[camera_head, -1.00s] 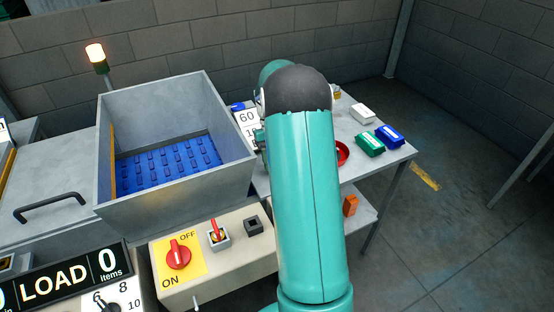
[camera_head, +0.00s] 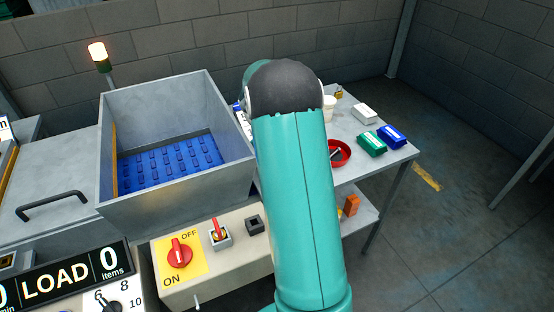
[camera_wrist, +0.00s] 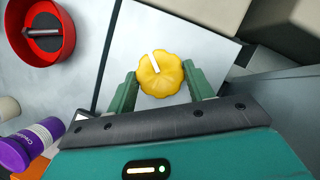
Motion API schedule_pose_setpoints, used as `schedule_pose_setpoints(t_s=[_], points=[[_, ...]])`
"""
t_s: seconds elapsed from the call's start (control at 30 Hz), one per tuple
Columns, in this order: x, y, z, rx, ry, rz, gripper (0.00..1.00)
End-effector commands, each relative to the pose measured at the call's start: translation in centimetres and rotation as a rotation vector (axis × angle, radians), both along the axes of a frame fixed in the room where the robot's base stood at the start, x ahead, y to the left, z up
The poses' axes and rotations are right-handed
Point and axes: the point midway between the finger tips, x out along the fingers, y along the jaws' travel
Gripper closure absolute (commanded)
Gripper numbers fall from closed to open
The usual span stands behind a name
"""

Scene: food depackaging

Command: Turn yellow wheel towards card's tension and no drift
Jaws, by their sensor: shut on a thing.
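The yellow wheel (camera_wrist: 160,74) is a lobed knob with a white mark, seen from above in the wrist view. The mark lies up and slightly left of the wheel's middle. My gripper (camera_wrist: 162,84) is shut on the wheel, one green finger at each side. A pale plate (camera_wrist: 195,42) lies beneath the wheel. In the head view my arm hides the wheel and the gripper. Only a sliver of the white card (camera_head: 245,122) shows left of my arm, and its figures cannot be read there.
A red dish (camera_head: 342,151) with a dark item inside stands right of my arm. A green pack (camera_head: 371,145), a blue pack (camera_head: 391,137) and a white box (camera_head: 364,114) lie farther right. The grey hopper (camera_head: 175,190) stands close on the left. A purple container (camera_wrist: 34,140) lies lower left in the wrist view.

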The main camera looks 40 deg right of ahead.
Motion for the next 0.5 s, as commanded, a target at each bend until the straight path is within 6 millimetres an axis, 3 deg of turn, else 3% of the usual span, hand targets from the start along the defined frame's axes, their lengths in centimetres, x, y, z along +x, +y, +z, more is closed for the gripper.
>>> schedule_pose_setpoints(t_s=[0.47,0.5], points=[[0.06,0.03,0.00,0.000,-0.002,0.019,0.71],[0.06,0.03,0.00,0.000,-0.002,0.019,0.46]])
